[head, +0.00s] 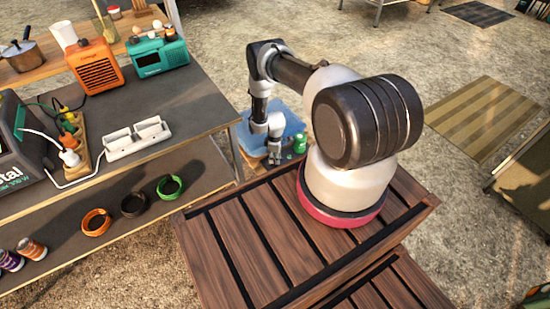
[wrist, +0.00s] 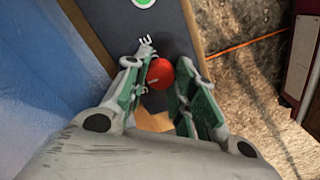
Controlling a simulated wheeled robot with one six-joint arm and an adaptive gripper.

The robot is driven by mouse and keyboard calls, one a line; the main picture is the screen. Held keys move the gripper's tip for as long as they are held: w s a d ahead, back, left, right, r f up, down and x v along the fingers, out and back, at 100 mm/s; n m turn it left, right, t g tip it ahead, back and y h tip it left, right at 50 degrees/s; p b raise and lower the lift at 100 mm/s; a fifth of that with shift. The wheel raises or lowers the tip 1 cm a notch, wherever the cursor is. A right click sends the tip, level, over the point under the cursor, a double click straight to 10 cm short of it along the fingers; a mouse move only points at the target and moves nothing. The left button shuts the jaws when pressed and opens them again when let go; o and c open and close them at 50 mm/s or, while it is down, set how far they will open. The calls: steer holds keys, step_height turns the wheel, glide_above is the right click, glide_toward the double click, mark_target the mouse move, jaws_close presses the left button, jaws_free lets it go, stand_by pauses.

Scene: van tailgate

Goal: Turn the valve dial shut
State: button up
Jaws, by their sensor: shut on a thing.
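In the wrist view a round red dial (wrist: 160,74) with a small pale mark lies between the green-padded fingers of my gripper (wrist: 163,70). My gripper is shut on the dial, with a finger on each side. A pale pronged piece shows beside the left finger; I cannot tell what it belongs to. In the head view my gripper (head: 275,152) points down at a low spot beyond the wooden deck, in front of a blue surface (head: 288,116). The dial cannot be made out there. A small green object (head: 300,143) stands just right of my gripper.
In the wrist view a dark board (wrist: 176,28) with wooden edges lies under the dial, with gravel and an orange cord (wrist: 245,44) to the right. In the head view a workbench (head: 190,98) with a teal radio (head: 158,54) and a white power strip (head: 137,138) stands left.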

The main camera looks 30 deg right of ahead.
steer(key=o, duration=1.1)
steer(key=shift+c, duration=0.2)
step_height(320, 180, up, 12)
